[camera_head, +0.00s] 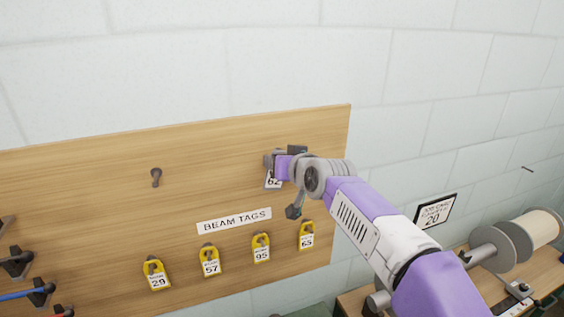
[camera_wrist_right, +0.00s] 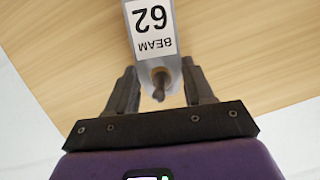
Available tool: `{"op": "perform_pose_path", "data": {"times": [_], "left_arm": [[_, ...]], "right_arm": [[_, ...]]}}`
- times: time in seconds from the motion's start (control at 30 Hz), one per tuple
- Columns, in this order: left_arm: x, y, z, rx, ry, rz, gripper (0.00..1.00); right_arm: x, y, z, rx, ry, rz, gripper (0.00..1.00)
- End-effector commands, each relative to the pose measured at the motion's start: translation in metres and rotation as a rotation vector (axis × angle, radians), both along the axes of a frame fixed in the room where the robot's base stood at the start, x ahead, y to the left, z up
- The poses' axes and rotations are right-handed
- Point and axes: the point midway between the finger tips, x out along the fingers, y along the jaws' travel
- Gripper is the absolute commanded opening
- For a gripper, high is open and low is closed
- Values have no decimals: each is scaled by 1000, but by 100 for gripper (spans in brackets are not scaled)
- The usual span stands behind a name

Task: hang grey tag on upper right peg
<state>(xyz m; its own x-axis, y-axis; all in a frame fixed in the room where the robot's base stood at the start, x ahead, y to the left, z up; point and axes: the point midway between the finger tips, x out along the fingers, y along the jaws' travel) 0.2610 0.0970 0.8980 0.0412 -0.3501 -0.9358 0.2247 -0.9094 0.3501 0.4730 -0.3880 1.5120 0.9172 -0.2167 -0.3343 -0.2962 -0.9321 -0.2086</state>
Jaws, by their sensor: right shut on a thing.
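The grey tag (camera_wrist_right: 152,62) has a white label reading BEAM 62. In the head view only its label (camera_head: 273,183) shows clearly, below my right gripper (camera_head: 272,162). In the right wrist view, my right gripper (camera_wrist_right: 158,72) is shut on the tag, a finger on each side of its loop end. A dark round-headed peg (camera_wrist_right: 158,84) shows within the tag's loop opening; I cannot tell how far through it is. In the head view, this peg is hidden behind my gripper. My left gripper is not in view.
A bare upper left peg (camera_head: 156,176) stands on the wooden board (camera_head: 215,150). Below are a BEAM TAGS sign (camera_head: 234,221) and several yellow tags (camera_head: 209,260) on lower pegs. Dark holders (camera_head: 17,263) are at the left. A spool (camera_head: 500,247) stands on a bench at right.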

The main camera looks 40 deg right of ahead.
Motion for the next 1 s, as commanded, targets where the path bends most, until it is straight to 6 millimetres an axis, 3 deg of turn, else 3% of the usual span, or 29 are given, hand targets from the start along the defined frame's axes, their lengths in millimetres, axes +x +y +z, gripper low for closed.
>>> {"op": "perform_pose_path", "data": {"times": [0.47, 0.5, 0.67, 1.0], "left_arm": [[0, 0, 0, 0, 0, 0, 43], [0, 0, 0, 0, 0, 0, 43], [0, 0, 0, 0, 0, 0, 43], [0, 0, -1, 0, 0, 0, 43]], "right_arm": [[0, 0, 0, 0, 0, 0, 24], [0, 0, 0, 0, 0, 0, 55], [0, 0, 0, 0, 0, 0, 80], [-3, 1, 1, -1, -1, 0, 82]]}}
